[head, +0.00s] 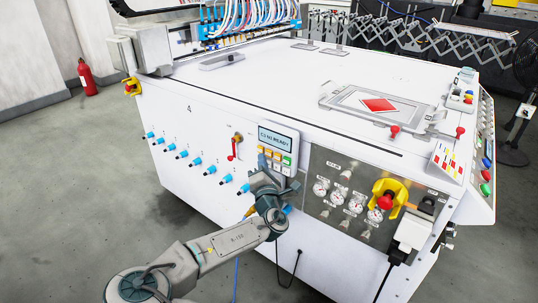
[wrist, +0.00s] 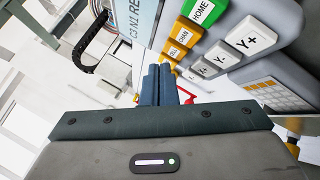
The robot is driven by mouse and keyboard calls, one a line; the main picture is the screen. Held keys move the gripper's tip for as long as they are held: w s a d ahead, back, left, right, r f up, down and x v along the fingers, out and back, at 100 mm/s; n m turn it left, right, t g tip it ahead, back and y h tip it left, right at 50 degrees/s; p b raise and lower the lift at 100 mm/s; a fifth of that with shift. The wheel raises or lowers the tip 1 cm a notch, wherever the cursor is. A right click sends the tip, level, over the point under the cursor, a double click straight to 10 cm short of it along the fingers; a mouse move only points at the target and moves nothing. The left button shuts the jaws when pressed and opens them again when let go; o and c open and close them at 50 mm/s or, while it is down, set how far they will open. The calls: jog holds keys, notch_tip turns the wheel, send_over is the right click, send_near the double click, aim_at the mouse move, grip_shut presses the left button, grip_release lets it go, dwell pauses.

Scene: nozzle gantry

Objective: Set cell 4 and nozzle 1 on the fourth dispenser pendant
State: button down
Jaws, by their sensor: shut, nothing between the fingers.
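The dispenser pendant (head: 279,138) sits on the front edge of the white machine, with a display above orange, green and pale keys. In the wrist view its display (wrist: 142,25) is cut off and seems to read "C3 N1 RE". The green HOME key (wrist: 201,10), the orange CHAN key (wrist: 181,36), another orange key (wrist: 170,55) and the pale Y+ key (wrist: 241,41) show there. My gripper (wrist: 160,70) is shut and empty, its tips close to the near end of the orange key row. Contact cannot be told. In the head view my gripper (head: 263,165) covers the pendant's lower left.
A red-handled valve (head: 235,145) is left of the pendant. Blue fittings (head: 196,162) line the front panel. A gauge panel with a yellow-and-red emergency stop (head: 386,195) is to the right. Cables hang below. Open floor lies at left.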

jog(key=shift+a, duration=0.1)
jog(key=s+a, duration=0.1)
jog(key=s, duration=0.1)
jog(key=s+a, duration=0.2)
dwell(0.4)
dwell(2.2)
